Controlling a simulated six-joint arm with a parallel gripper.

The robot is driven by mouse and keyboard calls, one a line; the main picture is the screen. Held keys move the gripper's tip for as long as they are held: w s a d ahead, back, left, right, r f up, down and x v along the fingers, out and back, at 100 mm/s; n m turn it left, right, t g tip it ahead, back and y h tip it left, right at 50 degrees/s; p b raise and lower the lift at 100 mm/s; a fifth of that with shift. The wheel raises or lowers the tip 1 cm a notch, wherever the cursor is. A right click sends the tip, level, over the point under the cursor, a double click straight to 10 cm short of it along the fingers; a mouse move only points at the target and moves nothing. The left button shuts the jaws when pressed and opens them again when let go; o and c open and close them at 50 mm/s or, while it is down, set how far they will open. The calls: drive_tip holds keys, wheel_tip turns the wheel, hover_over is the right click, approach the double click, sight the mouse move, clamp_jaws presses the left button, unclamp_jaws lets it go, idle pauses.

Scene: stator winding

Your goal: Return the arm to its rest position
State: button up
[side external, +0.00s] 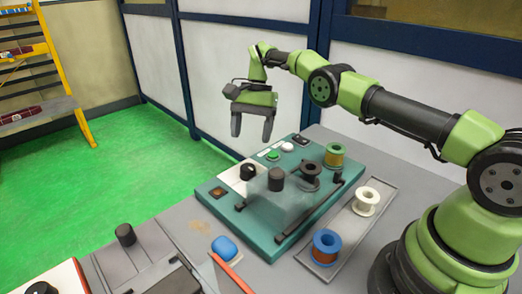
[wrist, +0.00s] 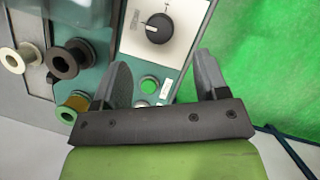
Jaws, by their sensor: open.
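My gripper (side external: 254,128) hangs fingers-down in the air in the side external view, behind and above the teal winding machine (side external: 205,192). It is open with nothing between its two grey fingers. In the wrist view my gripper (wrist: 162,80) also shows open and empty, above the machine's white dial panel and the green floor. My arm is stretched out from its base at the right.
The machine carries a clear cover (side external: 285,208), a black spool (side external: 310,173) and a copper-wound spool (side external: 334,155). A tray (side external: 330,237) beside it holds a white spool (side external: 366,201) and a blue-flanged spool (side external: 326,247). A blue object (side external: 224,248) lies in front.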

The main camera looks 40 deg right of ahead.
drive_tip(key=s+a+r+n+t+h, duration=0.1)
drive_tip(key=s+r+n+t, duration=0.15)
drive_tip(key=r, duration=0.75)
drive_tip(key=s+a+r+n+t, duration=0.15)
drive_tip(key=s+r, duration=0.25)
drive_tip(key=r, duration=0.6)
drive_tip(key=s+a+n+t+h, duration=0.1)
drive_tip(key=s+n+t, duration=0.3)
drive_tip(key=s, duration=1.8)
drive_tip(key=shift+a+f+t, duration=0.25)
drive_tip(key=shift+a+t, duration=0.25)
